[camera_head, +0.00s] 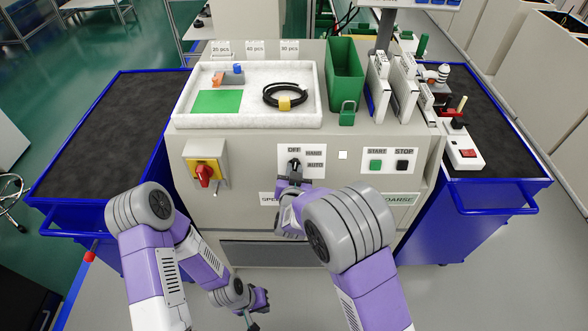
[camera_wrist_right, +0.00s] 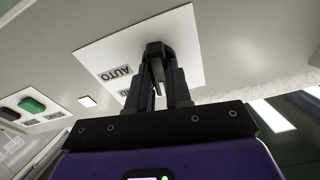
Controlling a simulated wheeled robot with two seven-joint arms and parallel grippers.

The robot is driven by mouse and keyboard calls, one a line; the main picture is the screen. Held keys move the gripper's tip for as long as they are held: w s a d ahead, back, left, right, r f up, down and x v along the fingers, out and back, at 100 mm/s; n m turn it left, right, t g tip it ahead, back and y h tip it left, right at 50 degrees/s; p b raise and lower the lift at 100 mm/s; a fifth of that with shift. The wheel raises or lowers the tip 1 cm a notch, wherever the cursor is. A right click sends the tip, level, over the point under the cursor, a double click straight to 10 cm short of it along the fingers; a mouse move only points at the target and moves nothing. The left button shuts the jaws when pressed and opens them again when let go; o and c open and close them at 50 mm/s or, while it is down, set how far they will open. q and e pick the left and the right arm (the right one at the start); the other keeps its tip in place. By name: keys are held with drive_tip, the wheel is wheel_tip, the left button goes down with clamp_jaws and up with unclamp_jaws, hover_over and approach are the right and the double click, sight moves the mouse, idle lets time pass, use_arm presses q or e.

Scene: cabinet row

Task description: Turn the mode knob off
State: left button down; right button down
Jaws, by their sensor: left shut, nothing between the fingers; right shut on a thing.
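The mode knob (camera_head: 294,163) is black and sits on a white plate (camera_head: 315,175) with OFF, HAND and AUTO labels on the cabinet front. My right gripper (camera_head: 293,179) is at the knob from below and is shut on it. In the right wrist view the black knob (camera_wrist_right: 158,49) shows between the fingertips of my right gripper (camera_wrist_right: 157,72), with the AUTO label beside it. The fingers partly hide the knob, and I cannot tell which label it points to. My left gripper (camera_head: 258,302) hangs low in front of the cabinet, shut and empty, away from the knob.
A red rotary switch (camera_head: 204,174) on a yellow plate is left of the knob. Green START (camera_head: 376,165) and black STOP (camera_head: 402,165) buttons are to the right. A white tray (camera_head: 250,121) and a green bin (camera_head: 345,72) stand on top. Blue-framed carts flank the cabinet.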

drive_tip(key=shift+n, duration=1)
drive_tip(key=c, duration=1)
unclamp_jaws()
drive_tip(key=shift+c, duration=0.2)
drive_tip(key=p+v, duration=0.1)
drive_tip(key=v, duration=0.6)
drive_tip(key=shift+s+p, duration=0.25)
drive_tip(key=shift+p, duration=0.15)
drive_tip(key=shift+d, duration=0.1)
